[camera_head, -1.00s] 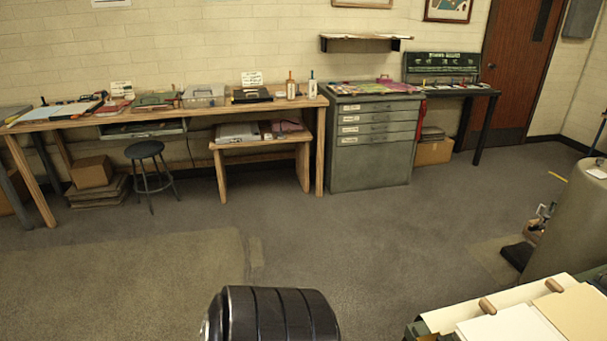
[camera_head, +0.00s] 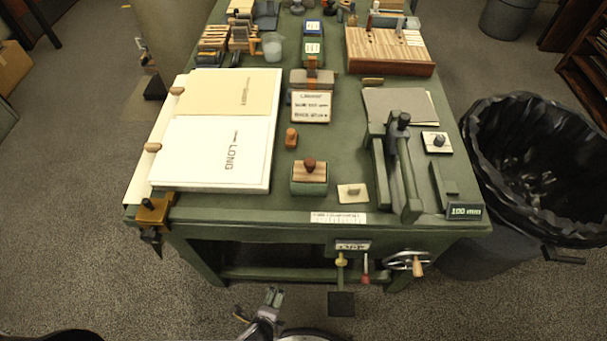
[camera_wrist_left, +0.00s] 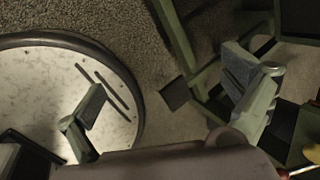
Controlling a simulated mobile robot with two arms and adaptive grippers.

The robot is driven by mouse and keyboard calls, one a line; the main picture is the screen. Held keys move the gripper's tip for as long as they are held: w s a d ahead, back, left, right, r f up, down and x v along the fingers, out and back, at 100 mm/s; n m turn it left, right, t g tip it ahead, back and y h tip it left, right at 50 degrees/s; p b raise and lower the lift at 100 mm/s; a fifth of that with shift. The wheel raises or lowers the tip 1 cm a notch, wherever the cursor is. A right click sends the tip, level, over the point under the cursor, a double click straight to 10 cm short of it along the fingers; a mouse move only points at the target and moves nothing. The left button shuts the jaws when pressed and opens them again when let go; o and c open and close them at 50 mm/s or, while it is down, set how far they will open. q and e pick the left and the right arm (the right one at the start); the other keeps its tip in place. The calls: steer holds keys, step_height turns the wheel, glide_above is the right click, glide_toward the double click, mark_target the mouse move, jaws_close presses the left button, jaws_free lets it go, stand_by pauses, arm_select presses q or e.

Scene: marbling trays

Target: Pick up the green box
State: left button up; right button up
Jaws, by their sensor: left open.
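A small green box (camera_head: 313,49) with a pale label lies near the back middle of the green table in the head view, just in front of a similar blue box (camera_head: 312,28). A larger green block with a wooden top and round knob (camera_head: 309,178) sits near the table's front edge. My left gripper (camera_head: 268,304) is low in front of the table, below its top and far from these things. In the left wrist view its two fingers (camera_wrist_left: 165,95) are spread apart with nothing between them. My right gripper is not in view.
The green table (camera_head: 270,215) carries a paper stack (camera_head: 222,140), a press-like tool (camera_head: 402,165), a wooden rack (camera_head: 388,50) and a labelled block (camera_head: 311,106). A black-lined bin (camera_head: 535,165) stands at the right. A crank wheel (camera_head: 407,261) and knobs stick out in front.

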arm_select(q)
steer(key=w+d+r+m+t, duration=0.2)
steer(key=w+d+r+m, duration=0.1)
steer(key=r, duration=0.6)
steer(key=w+d+r+m+t, duration=0.2)
steer(key=r+m, duration=0.3)
steer(key=r, duration=0.4)
steer(key=w+d+r+m+t+p, duration=0.1)
steer(key=w+d+r+m, duration=0.3)
steer(key=r, duration=0.5)
steer(key=shift+w+d+r+m+t, duration=0.2)
steer(key=shift+w+d+m+t, duration=0.2)
steer(key=shift+w+t, duration=0.2)
steer(key=m+t, duration=0.2)
steer(key=m, duration=0.1)
glide_toward(311, 187)
steer(key=p+x, duration=0.1)
steer(key=x, duration=0.7)
steer(key=shift+w, duration=0.1)
steer(key=x, duration=0.5)
steer(key=shift+w+a+f, duration=0.1)
steer(key=shift+w+a, duration=0.15)
steer(key=shift+w, duration=0.05)
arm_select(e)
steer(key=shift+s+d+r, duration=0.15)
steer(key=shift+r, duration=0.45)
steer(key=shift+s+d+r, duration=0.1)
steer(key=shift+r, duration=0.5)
arm_select(q)
steer(key=shift+c, duration=0.5)
